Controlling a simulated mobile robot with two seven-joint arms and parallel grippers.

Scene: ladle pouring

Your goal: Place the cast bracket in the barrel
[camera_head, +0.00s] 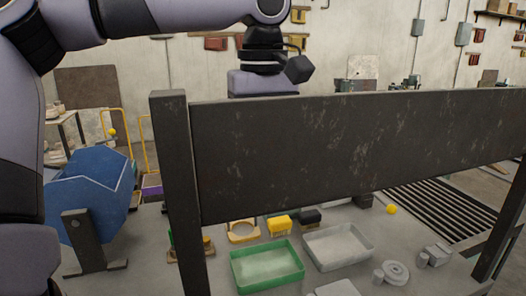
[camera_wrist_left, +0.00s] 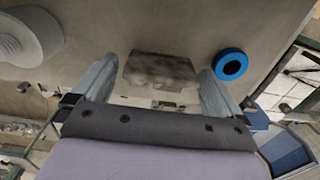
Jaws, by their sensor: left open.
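The blue barrel (camera_head: 92,195) is tilted in a dark stand at the left of the head view. My left arm reaches across the top of that view, and its wrist (camera_head: 262,82) is above and behind a dark panel that hides the fingers. In the left wrist view my left gripper (camera_wrist_left: 157,78) is open, its two fingers wide apart. A rough grey-brown piece (camera_wrist_left: 158,70) shows between the fingers, not gripped; it may be the cast bracket, but I cannot tell for sure. My right gripper is not in view.
The wide dark panel (camera_head: 350,145) on posts blocks much of the head view. Below it are a green tray (camera_head: 266,282), a grey tray (camera_head: 339,265), a yellow block (camera_head: 279,225) and grey parts (camera_head: 394,272). A blue ring (camera_wrist_left: 230,65) lies right of the fingers in the wrist view.

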